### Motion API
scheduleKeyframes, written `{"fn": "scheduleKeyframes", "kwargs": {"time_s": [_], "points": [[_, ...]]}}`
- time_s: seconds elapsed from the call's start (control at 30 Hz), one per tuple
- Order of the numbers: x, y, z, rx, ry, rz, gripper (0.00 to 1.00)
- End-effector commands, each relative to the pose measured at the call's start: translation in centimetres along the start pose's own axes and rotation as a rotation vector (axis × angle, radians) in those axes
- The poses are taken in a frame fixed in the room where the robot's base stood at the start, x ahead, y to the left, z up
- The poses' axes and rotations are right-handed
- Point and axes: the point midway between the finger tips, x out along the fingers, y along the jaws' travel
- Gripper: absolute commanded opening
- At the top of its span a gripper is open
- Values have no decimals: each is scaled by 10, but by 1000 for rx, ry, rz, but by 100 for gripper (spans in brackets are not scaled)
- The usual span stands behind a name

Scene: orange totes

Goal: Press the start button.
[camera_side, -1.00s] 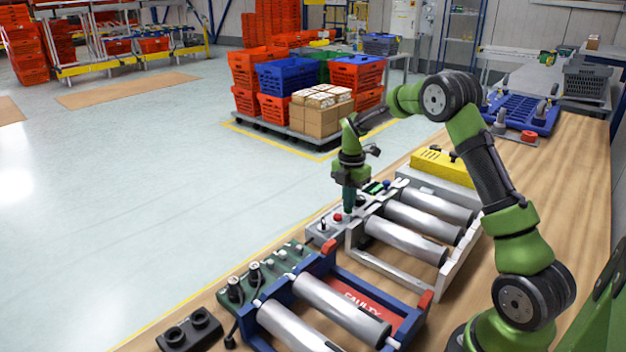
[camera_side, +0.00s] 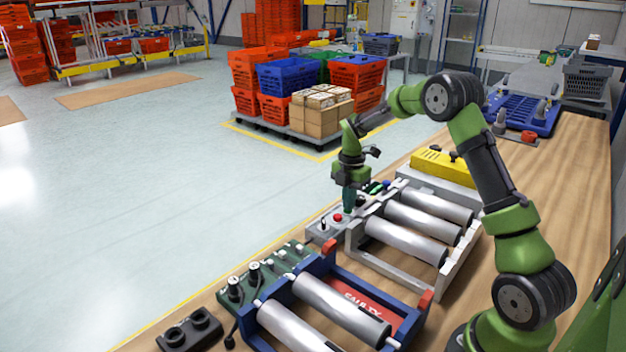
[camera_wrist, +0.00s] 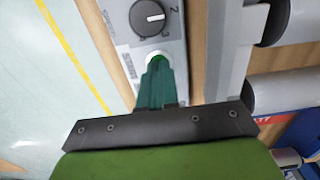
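A grey control panel (camera_side: 318,235) lies beside the white roller conveyor. In the wrist view the panel (camera_wrist: 172,54) shows a black rotary knob (camera_wrist: 147,17) with numbers and a round button with a pale ring and green centre (camera_wrist: 156,57). My gripper's teal fingers (camera_wrist: 158,68) are together, with their tips over the lower part of this button and partly hiding it. I cannot tell whether they touch it. In the side view my gripper (camera_side: 350,211) points down over the panel, just behind a red button (camera_side: 338,217). I see nothing held between the fingers.
The white roller conveyor (camera_side: 365,258) stands directly right of the panel. A blue frame (camera_side: 283,294) with rollers, marked FAULTY, and a green control board (camera_side: 281,262) lie nearer. A yellow box (camera_side: 440,165) is behind. The wooden bench (camera_side: 560,200) is clear at right.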

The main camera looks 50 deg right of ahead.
Motion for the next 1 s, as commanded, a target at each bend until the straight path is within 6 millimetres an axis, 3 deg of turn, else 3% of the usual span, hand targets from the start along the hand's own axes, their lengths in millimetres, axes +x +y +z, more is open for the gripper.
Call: {"fn": "scheduleKeyframes", "kwargs": {"time_s": [0.3, 0.5, 0.7, 1.0], "points": [[-80, 2, 1, 7, -5, 15, 0], [-116, 3, 1, 7, -4, 15, 0], [-132, 2, 1, 7, -3, 13, 0], [-134, 2, 1, 7, -2, 13, 0]]}}
